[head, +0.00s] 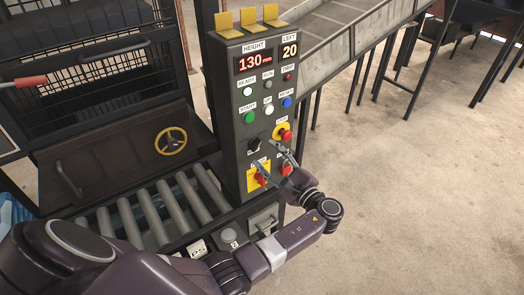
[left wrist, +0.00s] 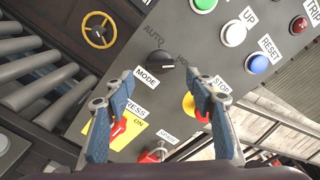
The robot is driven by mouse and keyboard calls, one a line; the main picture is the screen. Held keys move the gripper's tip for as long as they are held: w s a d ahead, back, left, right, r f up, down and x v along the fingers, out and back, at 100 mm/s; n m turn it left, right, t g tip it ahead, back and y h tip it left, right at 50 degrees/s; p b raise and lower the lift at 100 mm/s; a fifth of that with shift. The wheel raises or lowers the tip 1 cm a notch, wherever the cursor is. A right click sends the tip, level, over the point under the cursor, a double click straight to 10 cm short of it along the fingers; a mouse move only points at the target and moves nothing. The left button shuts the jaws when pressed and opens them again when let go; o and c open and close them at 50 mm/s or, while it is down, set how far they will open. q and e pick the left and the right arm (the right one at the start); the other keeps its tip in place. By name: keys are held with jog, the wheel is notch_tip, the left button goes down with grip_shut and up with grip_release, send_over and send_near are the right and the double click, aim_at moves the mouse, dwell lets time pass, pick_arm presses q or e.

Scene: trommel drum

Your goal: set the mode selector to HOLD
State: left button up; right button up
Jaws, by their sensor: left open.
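The mode selector (left wrist: 160,60) is a black knob above the MODE label in the left wrist view, with a pale mark at its right side. AUTO is lettered above it, and a partly hidden word beginning with HO is at its right. I cannot tell for sure which setting it points to. In the head view the selector (head: 254,144) is on the front of the grey control panel (head: 236,165). My left gripper (head: 284,152) is open in front of the panel's lower part. In the left wrist view its fingertips (left wrist: 162,82) stand apart, just below the knob. My right gripper is not in view.
A red stop button on yellow (head: 284,133) is right of the selector. A red switch on a yellow plate (head: 261,178) is below it. Green start (head: 249,117) and blue reset (head: 287,103) buttons are above. Rollers (head: 150,213) lie left of the panel; open floor is right.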

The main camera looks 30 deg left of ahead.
pick_arm(q)
jog(key=v, duration=0.8)
